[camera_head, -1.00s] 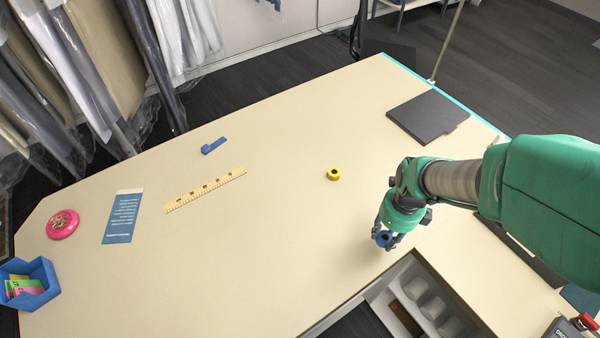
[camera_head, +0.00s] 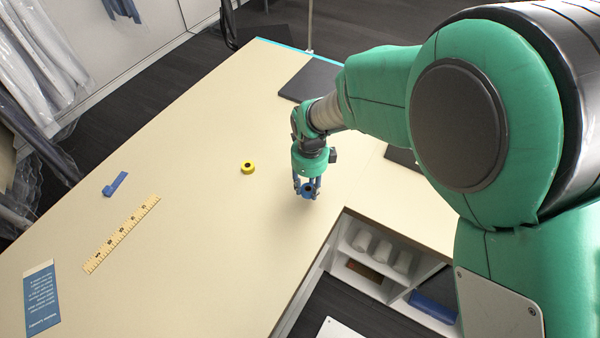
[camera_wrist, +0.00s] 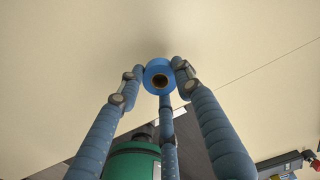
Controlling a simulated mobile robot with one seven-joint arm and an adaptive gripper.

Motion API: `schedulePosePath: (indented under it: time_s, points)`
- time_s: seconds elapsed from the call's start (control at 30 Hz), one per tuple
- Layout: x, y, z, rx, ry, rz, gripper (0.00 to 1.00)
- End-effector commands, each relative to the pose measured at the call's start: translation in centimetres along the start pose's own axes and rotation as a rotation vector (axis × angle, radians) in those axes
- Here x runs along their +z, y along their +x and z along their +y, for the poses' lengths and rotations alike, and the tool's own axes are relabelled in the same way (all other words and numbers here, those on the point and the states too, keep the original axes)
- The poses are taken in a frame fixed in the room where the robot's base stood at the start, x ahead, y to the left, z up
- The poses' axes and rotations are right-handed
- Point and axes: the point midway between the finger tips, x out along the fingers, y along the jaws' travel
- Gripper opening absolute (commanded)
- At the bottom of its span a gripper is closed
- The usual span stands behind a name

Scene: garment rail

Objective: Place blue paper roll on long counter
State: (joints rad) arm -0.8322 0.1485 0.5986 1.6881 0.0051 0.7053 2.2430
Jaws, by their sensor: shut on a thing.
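The blue paper roll (camera_wrist: 153,69) is held between the fingertips of my gripper (camera_wrist: 160,82) in the wrist view, its dark core facing the camera. In the head view my gripper (camera_head: 308,188) is shut on the blue roll (camera_head: 309,189), above the long counter (camera_head: 215,230) near its inner edge. A gap between the roll and the counter is hard to judge; a soft shadow shows on the surface near it.
A yellow roll (camera_head: 248,167) lies left of my gripper. A ruler (camera_head: 121,233), a blue item (camera_head: 115,184) and a blue card (camera_head: 42,299) lie farther left. A dark flat pad (camera_head: 311,79) is at the back. Shelves with white rolls (camera_head: 382,250) are below the inner edge.

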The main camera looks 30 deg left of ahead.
Motion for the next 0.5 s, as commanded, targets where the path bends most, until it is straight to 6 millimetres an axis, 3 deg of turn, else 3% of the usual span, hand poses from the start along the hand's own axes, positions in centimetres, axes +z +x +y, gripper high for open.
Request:
schedulePosePath:
  time_s: [0.5]
  points:
    - [4.8, 0.8, -6.4, -0.001, 0.0, 0.0, 0.11]
